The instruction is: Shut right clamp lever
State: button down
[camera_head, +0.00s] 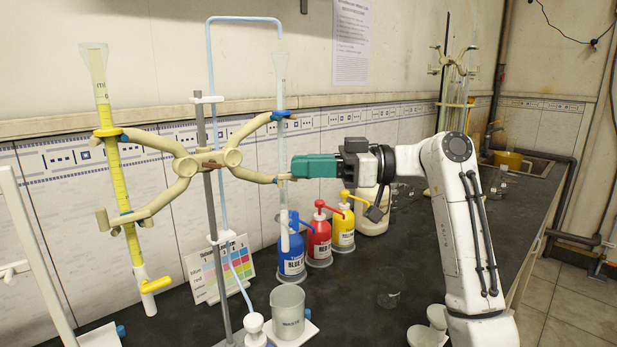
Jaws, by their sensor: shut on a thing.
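A beige double burette clamp (208,158) sits on a grey upright rod. Its right side has an upper arm with a blue tip (280,115) and a lower arm with a blue tip (276,180), both at the right burette (280,90). My gripper (293,167), with teal fingers, reaches in from the right at the lower right arm's tip. It is shut on the right clamp lever there, a small yellowish part (288,177) mostly hidden by the fingers. The left burette (106,150), filled yellow, stands slightly tilted in the left arms.
Blue (290,258), red (319,240) and yellow (343,228) bottles stand below my gripper. A grey beaker (288,312) and a colour card (218,268) stand near the rod. A pale blue tube (211,75) loops over the clamp. The dark bench is mostly clear at right.

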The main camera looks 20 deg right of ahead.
jog(key=shift+w+d+f+n+g+y, duration=0.1)
jog(key=shift+w+n+g+y, duration=0.25)
jog(key=shift+n+g, duration=0.55)
jog(key=shift+w+f+n+g+y, duration=0.1)
jog(key=shift+w+n+g+y, duration=0.3)
jog(key=shift+g, duration=0.9)
jog(key=shift+n+g, duration=0.3)
jog(key=shift+g, duration=0.1)
jog(key=c, duration=1.3)
grip_release()
jog(key=shift+r, duration=0.1)
jog(key=d, duration=0.3)
jog(key=s+d, duration=0.1)
jog(key=d, duration=0.3)
jog(key=d+b, duration=0.1)
jog(key=d, duration=0.2)
jog(key=shift+s+d, duration=0.15)
jog(key=shift+d, duration=0.2)
